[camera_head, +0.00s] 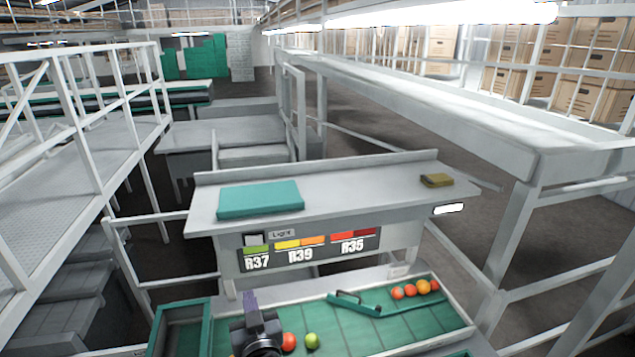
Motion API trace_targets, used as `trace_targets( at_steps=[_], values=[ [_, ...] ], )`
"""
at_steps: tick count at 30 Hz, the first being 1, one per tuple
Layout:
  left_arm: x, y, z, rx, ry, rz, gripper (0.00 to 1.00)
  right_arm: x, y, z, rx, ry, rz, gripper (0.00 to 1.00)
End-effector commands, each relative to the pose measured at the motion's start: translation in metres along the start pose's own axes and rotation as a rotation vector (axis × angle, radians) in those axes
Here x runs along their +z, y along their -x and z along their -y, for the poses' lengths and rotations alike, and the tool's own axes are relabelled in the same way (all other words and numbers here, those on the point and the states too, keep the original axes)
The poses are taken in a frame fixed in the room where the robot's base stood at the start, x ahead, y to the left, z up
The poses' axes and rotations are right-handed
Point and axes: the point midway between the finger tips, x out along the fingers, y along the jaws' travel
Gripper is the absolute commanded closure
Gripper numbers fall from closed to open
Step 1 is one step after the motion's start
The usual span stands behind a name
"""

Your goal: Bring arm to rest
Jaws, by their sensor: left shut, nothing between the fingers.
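My left gripper (260,342), dark and seen small at the bottom of the head view, is over the left part of the green sorting surface (390,330). It is shut with nothing held. A red tomato (289,342) and a green tomato (312,341) lie just right of it. An orange-yellow edge shows at its lower left, mostly hidden. My right gripper is not in view.
Several red and orange tomatoes (410,291) lie at the right behind a green divider bar (357,305). A green-rimmed bin (208,330) stands at the left. Above is a grey shelf (340,185) with a teal pad (259,199) and a brown block (436,180).

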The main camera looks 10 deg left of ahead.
Motion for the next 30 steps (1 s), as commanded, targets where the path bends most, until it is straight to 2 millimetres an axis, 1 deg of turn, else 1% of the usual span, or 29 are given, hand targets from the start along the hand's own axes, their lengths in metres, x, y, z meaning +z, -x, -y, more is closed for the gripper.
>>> trace_targets(
  at_steps=[1,2,4,5,6,8,9,11,12,14,15,17,18,21,22,24,27,30],
  values=[
    [0.015,0.004,0.004,-0.002,-0.018,0.029,1.00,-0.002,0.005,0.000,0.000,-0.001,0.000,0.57],
    [0.025,0.007,0.008,-0.005,-0.029,0.048,1.00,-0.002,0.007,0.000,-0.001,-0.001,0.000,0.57],
    [0.055,0.016,0.022,-0.020,-0.057,0.103,1.00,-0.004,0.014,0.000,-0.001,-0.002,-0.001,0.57],
    [0.069,0.021,0.032,-0.029,-0.067,0.131,1.00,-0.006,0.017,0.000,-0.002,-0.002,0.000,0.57],
    [0.085,0.029,0.046,-0.038,-0.080,0.166,1.00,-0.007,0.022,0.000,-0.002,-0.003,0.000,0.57],
    [0.107,0.044,0.066,-0.034,-0.102,0.218,1.00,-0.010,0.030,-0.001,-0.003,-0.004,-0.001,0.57],
    [0.121,0.055,0.078,-0.018,-0.116,0.262,1.00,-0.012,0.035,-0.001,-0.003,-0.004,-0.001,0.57],
    [0.140,0.074,0.095,0.022,-0.132,0.336,1.00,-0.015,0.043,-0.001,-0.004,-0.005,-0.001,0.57],
    [0.151,0.087,0.105,0.055,-0.138,0.390,1.00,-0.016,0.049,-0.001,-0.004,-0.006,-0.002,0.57],
    [0.163,0.110,0.117,0.116,-0.148,0.475,1.00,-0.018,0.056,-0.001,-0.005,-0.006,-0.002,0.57],
    [0.169,0.125,0.125,0.159,-0.155,0.533,1.00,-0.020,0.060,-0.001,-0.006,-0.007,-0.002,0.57],
    [0.174,0.150,0.135,0.228,-0.169,0.623,1.00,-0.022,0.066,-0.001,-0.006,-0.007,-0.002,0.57],
    [0.174,0.168,0.141,0.276,-0.182,0.685,1.00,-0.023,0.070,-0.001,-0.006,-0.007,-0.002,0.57],
    [0.167,0.209,0.154,0.387,-0.233,0.826,1.00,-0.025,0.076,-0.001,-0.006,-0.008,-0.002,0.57],
    [0.164,0.219,0.156,0.415,-0.251,0.860,1.00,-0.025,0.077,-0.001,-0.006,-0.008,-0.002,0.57],
    [0.155,0.237,0.160,0.466,-0.294,0.924,1.00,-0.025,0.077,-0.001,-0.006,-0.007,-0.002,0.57],
    [0.142,0.253,0.162,0.514,-0.354,0.987,1.00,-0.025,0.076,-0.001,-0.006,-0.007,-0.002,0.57],
    [0.136,0.270,0.164,0.542,-0.406,1.052,1.00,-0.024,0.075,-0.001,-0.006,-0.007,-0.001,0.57]
  ],
)
